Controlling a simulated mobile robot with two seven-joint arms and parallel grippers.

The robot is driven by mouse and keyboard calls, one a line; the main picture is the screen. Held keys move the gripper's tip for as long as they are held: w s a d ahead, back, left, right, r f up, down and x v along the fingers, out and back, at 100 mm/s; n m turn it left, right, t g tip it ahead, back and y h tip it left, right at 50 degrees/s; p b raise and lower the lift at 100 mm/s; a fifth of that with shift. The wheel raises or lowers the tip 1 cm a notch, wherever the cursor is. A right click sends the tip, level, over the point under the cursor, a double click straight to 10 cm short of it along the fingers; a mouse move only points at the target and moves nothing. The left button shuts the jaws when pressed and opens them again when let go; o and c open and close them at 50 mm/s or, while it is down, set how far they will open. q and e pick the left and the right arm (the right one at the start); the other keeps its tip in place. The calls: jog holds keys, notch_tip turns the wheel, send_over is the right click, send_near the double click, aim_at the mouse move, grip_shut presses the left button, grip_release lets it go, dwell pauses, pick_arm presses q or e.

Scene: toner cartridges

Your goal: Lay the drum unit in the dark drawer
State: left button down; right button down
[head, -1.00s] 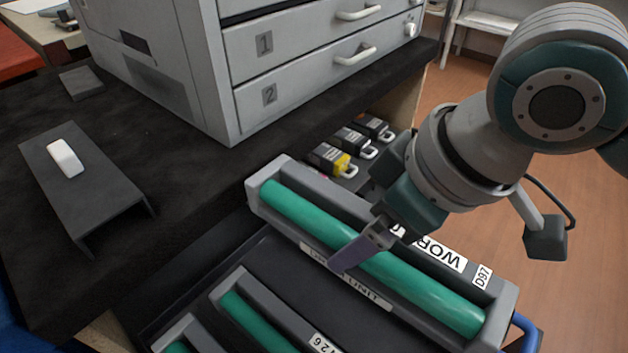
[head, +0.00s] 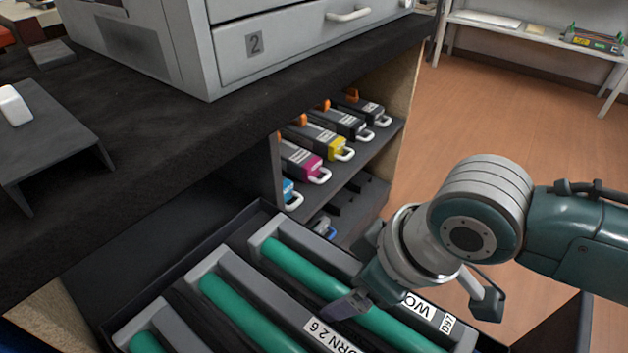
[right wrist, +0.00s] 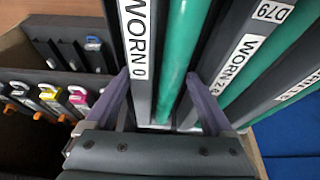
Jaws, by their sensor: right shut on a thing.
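The drum unit (head: 300,270), a grey frame with a green roller and a D97 label, sits in line at the right end of the dark drawer (head: 180,264). My right gripper (head: 354,302) is shut on it. In the right wrist view, the two fingers straddle the drum unit (right wrist: 173,60), with its "WORN 0" label and green roller between them. Whether its underside touches the drawer floor is hidden. My left gripper is out of view.
Two similar drum units (head: 238,308) (head: 146,342) lie left of the held one, close beside it. A shelf with several toner cartridges (head: 300,160) is behind the drawer. A grey printer (head: 290,38) stands on the dark counter (head: 150,145).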

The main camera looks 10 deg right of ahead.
jog(key=shift+w, duration=0.1)
jog(key=shift+f, duration=0.15)
grip_release()
jog(key=shift+f, duration=0.1)
